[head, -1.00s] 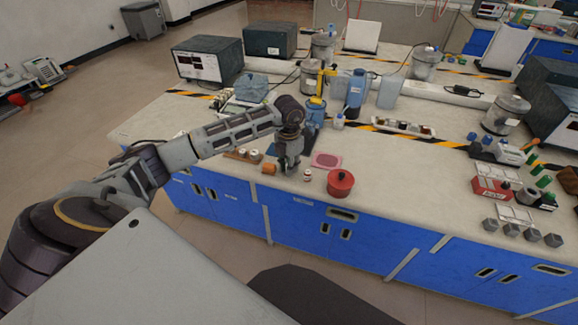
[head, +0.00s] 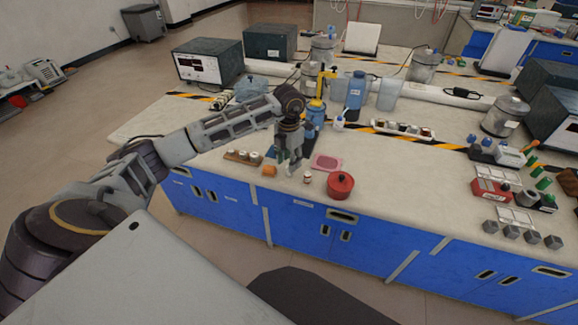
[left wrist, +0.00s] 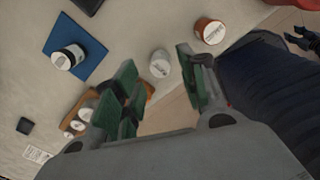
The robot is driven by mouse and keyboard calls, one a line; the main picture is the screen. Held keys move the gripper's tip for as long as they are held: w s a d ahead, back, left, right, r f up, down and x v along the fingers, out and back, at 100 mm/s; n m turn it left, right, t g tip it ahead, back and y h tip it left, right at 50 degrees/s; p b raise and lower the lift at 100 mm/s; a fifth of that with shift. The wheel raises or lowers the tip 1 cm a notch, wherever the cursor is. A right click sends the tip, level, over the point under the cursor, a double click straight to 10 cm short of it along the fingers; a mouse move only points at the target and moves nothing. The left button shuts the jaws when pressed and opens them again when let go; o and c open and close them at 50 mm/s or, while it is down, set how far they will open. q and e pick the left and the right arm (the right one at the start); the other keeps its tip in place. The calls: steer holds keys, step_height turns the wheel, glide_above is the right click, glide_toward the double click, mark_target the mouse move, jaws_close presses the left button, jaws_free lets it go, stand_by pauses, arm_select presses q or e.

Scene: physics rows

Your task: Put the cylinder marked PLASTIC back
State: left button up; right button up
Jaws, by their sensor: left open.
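My left gripper (head: 291,167) is open and points down over the near part of the bench. In the left wrist view, a small pale cylinder with a white lettered top (left wrist: 160,64) stands between and beyond the open fingertips (left wrist: 158,72), not gripped. I cannot read its lettering. A wooden rack (head: 236,155) holding white-topped cylinders is left of the gripper and also shows in the left wrist view (left wrist: 92,104). A dark jar with a white label (left wrist: 70,57) stands on a blue mat (left wrist: 92,44). My right gripper is not in view.
An orange piece (head: 270,171) lies left of the gripper. A small white-labelled jar (head: 307,178) and a red pot (head: 340,186) stand to the right. A pink mat (head: 326,162) lies behind them. Bottles, including a blue one (head: 355,92), stand farther back.

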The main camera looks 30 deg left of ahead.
arm_select(q)
step_height(320, 180, up, 8)
steer(key=shift+r, duration=0.15)
stand_by(0.3)
stand_by(0.7)
